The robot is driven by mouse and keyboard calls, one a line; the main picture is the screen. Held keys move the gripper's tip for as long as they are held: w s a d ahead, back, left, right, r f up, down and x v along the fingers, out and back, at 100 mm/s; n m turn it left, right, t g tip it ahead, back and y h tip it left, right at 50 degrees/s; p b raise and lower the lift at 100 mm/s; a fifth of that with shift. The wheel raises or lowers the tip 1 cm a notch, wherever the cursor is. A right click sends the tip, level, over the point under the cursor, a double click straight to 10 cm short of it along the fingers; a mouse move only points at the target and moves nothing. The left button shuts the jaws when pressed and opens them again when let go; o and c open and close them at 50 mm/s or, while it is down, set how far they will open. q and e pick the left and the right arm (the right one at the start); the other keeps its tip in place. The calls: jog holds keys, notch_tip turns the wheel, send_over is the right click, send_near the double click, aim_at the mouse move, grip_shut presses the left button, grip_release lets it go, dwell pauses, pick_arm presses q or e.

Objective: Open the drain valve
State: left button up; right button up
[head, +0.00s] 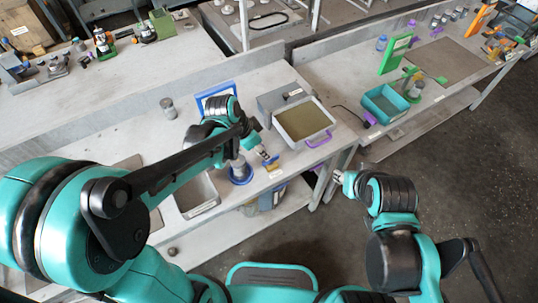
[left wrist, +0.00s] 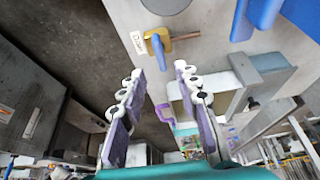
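The drain valve shows in the left wrist view as a brass body (left wrist: 185,37) with a blue lever (left wrist: 159,50), beside a white printed tag (left wrist: 138,43). In the head view the brass part (head: 271,161) sits near the table's front edge, beside a grey cylinder on a blue round base (head: 240,173). My left gripper (left wrist: 160,92) is open and empty, its two fingers apart, with the valve beyond the fingertips and not touched. In the head view my left arm partly hides this area. My right gripper (head: 341,179) is off the table's front edge, away from the valve; its fingers are too small to read.
A tray with a purple handle (head: 304,124) stands right of the valve. A blue-framed panel (head: 216,94) stands behind it, and an empty metal pan (head: 197,194) lies to the left. A teal bin (head: 385,104) is further right. The floor (head: 440,165) at right is clear.

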aim_at(271, 160)
pick_arm(q)
jog(key=b+x, duration=0.2)
jog(key=x, duration=0.5)
grip_shut()
